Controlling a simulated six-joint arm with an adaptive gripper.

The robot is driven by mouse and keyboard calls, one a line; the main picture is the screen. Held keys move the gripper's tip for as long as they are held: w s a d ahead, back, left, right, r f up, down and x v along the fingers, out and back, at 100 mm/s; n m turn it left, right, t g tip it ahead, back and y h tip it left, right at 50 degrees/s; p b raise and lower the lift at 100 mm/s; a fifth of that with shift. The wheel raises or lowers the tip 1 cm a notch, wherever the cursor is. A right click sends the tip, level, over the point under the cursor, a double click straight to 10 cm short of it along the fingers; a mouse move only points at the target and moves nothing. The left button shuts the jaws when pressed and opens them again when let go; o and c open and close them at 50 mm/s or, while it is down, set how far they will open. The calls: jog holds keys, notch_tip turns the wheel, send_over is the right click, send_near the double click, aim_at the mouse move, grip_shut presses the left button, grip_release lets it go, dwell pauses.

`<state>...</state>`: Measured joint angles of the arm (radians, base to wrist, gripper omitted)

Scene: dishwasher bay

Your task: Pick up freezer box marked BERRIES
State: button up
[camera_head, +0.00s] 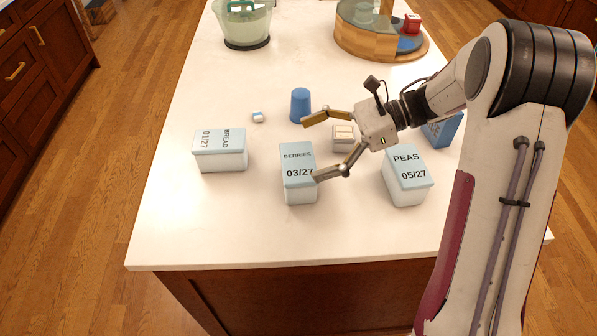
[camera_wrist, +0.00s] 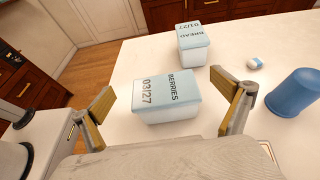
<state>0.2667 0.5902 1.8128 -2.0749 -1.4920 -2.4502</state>
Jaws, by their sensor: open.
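The freezer box marked BERRIES 03/27 (camera_head: 297,182) stands upright on the white counter (camera_head: 240,235), with a pale blue lid and white body. In the wrist view the BERRIES box (camera_wrist: 166,97) sits ahead, between the two fingers in the picture. My gripper (camera_head: 310,150) is open and empty, reaching in from the right. In the head view one finger overlaps the right edge of the box's lid; whether it touches cannot be told. In the wrist view my gripper (camera_wrist: 171,104) has its fingers spread wide to either side of the box.
The BREAD box (camera_head: 220,150) stands left and the PEAS box (camera_head: 407,177) right. A blue cup (camera_head: 300,105), a small blue-white item (camera_head: 257,117) and a small pale box (camera_head: 343,138) lie behind. A blue box (camera_head: 441,130) is partly hidden by my arm. The front counter is clear.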

aim_at(311, 160)
jog(key=shift+f, duration=1.75)
jog(key=shift+f, duration=0.1)
jog(key=shift+f, duration=0.5)
jog(key=f, duration=0.1)
jog(key=a+f, duration=0.1)
jog(key=f, duration=0.1)
jog(key=shift+a, duration=0.25)
jog(key=shift+a+f, duration=0.2)
jog(key=shift+a, duration=0.45)
jog(key=shift+c, duration=0.4)
jog(key=c, duration=1.4)
